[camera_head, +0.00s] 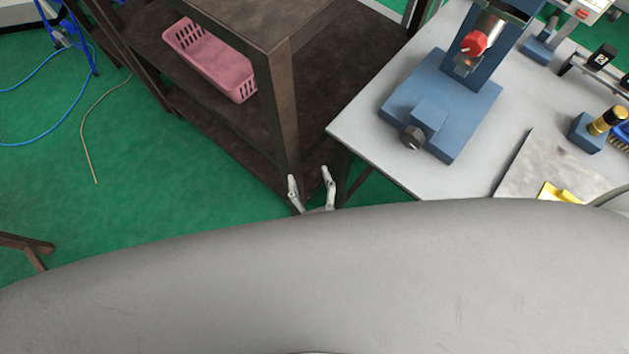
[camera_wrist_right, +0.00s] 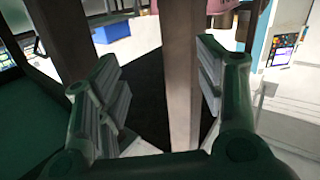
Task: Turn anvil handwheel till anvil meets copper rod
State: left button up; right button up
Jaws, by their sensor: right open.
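A blue machine (camera_head: 462,108) stands on the grey table at the upper right of the head view. Its dark round knob (camera_head: 412,137), probably the anvil handwheel, sits on the side facing me. A red part (camera_head: 474,44) is on its column, with a small coppery end (camera_head: 464,63) below that may be the copper rod. I cannot make out the gap to the anvil. My right gripper (camera_head: 311,184) is open and empty, left of the table edge and well apart from the knob. In the right wrist view its fingers (camera_wrist_right: 160,92) are spread. My left gripper is not in view.
A dark shelf rack (camera_head: 285,110) with a pink basket (camera_head: 212,62) stands close by my right gripper; a post shows between the fingers. The grey table (camera_head: 372,125) holds a brass-topped blue block (camera_head: 588,132), a metal plate (camera_head: 530,165) and a yellow item (camera_head: 560,193).

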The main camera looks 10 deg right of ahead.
notch_tip(320, 180, down, 8)
jog(key=s+n+g+y, duration=0.1)
jog(key=s+g, duration=0.1)
jog(key=g, duration=0.1)
jog(key=shift+s+d+n+y, duration=0.15)
jog(key=shift+d+n+y, duration=0.15)
jog(key=shift+d+y, duration=0.1)
jog(key=shift+f, duration=0.15)
